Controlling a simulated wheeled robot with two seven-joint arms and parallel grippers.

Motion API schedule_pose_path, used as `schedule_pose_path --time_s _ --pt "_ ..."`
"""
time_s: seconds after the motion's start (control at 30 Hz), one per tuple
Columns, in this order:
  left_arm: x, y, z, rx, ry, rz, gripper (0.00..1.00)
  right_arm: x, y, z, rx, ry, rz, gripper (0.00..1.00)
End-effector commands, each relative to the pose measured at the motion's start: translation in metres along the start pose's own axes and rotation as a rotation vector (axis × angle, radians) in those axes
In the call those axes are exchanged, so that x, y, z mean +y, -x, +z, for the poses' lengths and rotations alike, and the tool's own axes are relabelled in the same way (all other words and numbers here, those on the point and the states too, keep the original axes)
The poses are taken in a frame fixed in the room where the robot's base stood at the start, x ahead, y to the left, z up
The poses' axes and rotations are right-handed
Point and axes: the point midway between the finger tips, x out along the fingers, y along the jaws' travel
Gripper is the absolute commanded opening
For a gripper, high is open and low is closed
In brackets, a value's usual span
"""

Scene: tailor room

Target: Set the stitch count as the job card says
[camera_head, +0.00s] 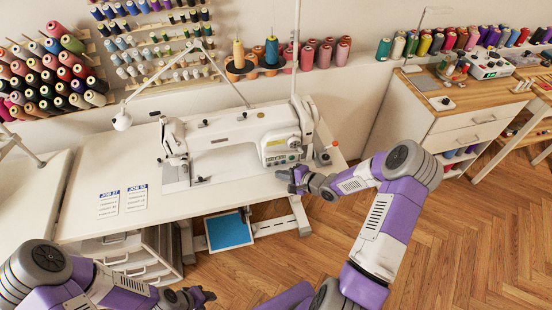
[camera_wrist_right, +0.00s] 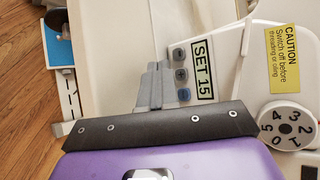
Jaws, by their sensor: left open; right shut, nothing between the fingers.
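The white sewing machine (camera_head: 235,140) stands on the white table. In the right wrist view its display (camera_wrist_right: 204,69) reads "SET 15". Round grey buttons line up beside it, among them a plus button (camera_wrist_right: 181,75) and a minus button (camera_wrist_right: 184,95). Two job cards lie on the table's left part, a left card (camera_head: 109,204) and a right card (camera_head: 136,198); their small lines are unreadable. My right gripper (camera_head: 291,180) is shut and empty in front of the machine's right end. Its fingers (camera_wrist_right: 153,82) appear just left of the buttons; contact cannot be told. My left gripper (camera_head: 203,296) is open, low before the table.
A numbered dial (camera_wrist_right: 287,128) and a yellow caution label (camera_wrist_right: 283,58) sit near the display. A white lamp (camera_head: 122,120) stands at the table's back left. Thread racks line the wall. A blue-topped pedal (camera_head: 229,231) lies below the table. The table front is mostly clear.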

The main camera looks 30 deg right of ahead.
Motion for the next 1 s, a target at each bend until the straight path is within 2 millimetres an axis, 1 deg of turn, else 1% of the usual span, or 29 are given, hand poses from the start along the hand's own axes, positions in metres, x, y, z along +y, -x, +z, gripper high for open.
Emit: schedule_pose_path --time_s 0.2,0.43,1.0 --pt "0.003 0.007 0.000 0.000 0.000 0.000 0.43 0.010 0.017 0.012 0.001 -0.002 0.000 0.00" --pt "0.004 0.012 0.001 0.000 0.000 0.000 0.43 0.020 0.030 0.022 0.001 -0.001 -0.001 0.00" --pt "0.004 0.012 0.001 0.000 0.000 0.000 0.43 0.022 0.032 0.023 0.001 0.000 -0.001 0.00"
